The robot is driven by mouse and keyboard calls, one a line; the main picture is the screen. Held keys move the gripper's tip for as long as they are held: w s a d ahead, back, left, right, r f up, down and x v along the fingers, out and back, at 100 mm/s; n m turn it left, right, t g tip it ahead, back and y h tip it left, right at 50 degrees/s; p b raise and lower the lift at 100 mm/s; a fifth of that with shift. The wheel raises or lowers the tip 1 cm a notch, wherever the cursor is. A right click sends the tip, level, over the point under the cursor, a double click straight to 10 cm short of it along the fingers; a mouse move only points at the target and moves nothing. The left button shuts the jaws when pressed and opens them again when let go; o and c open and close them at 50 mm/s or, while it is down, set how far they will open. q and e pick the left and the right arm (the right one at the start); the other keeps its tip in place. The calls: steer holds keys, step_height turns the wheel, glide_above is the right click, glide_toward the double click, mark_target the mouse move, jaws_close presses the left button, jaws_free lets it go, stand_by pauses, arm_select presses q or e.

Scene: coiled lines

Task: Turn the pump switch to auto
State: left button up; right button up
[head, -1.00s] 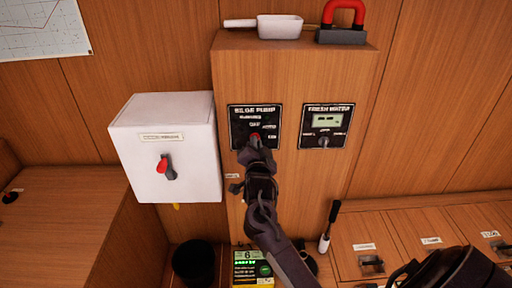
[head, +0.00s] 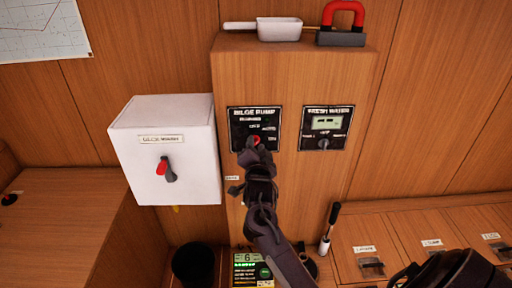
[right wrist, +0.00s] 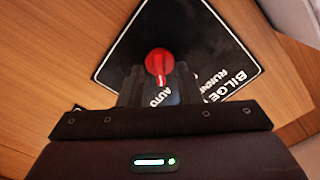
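The bilge pump panel (head: 239,117) is a black plate with white lettering on the wooden cabinet. Its red switch knob (head: 256,141) shows just past my right gripper (head: 252,151). In the right wrist view the red knob (right wrist: 159,62) has a narrow tail that points down, close to the AUTO lettering. My right gripper (right wrist: 159,85) has its two dark fingers apart, one on each side of the tail, with gaps visible; I see no grip on it. The fingers hide part of the panel's lettering.
The fresh water panel (head: 342,117) sits just right of the bilge panel. A white box (head: 193,150) with a red-and-black handle (head: 164,169) juts out at left. A white scoop (head: 279,29) and a red-handled lock (head: 341,38) lie on the cabinet top.

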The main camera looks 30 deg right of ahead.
steer(key=b+v, duration=0.2)
steer(key=v, duration=0.5)
steer(key=shift+s+a, duration=0.2)
steer(key=shift+s, duration=0.15)
steer(key=a+f+n+g+y, duration=0.1)
steer(key=a+f+n+y, duration=0.25)
steer(key=f, duration=0.85)
steer(key=a+f+n+g+y, duration=0.2)
steer(key=a+f+n, duration=0.15)
steer(key=f, duration=0.85)
steer(key=s+a+f+n+g+y, duration=0.15)
steer(key=s+f, duration=0.25)
steer(key=f, duration=0.4)
steer(key=s+a+f+n+g, duration=0.1)
steer(key=s+a+f+n, duration=0.15)
steer(key=s+f, duration=0.45)
steer(key=s+f+n+g+y, duration=0.2)
steer(key=s+f+n+g, duration=0.2)
steer(key=s+f, duration=0.95)
steer(key=s+f+n+g, duration=0.1)
steer(key=s+f, duration=0.3)
steer(key=s, duration=0.6)
steer(key=s+f+n+g, duration=0.1)
steer(key=s+f+g, duration=0.2)
steer(key=s, duration=0.7)
step_height(320, 180, down, 2)
steer(key=shift+f+n+g+y, duration=0.2)
steer(key=shift+n+g+y, duration=0.1)
steer(key=shift+n+g, duration=0.1)
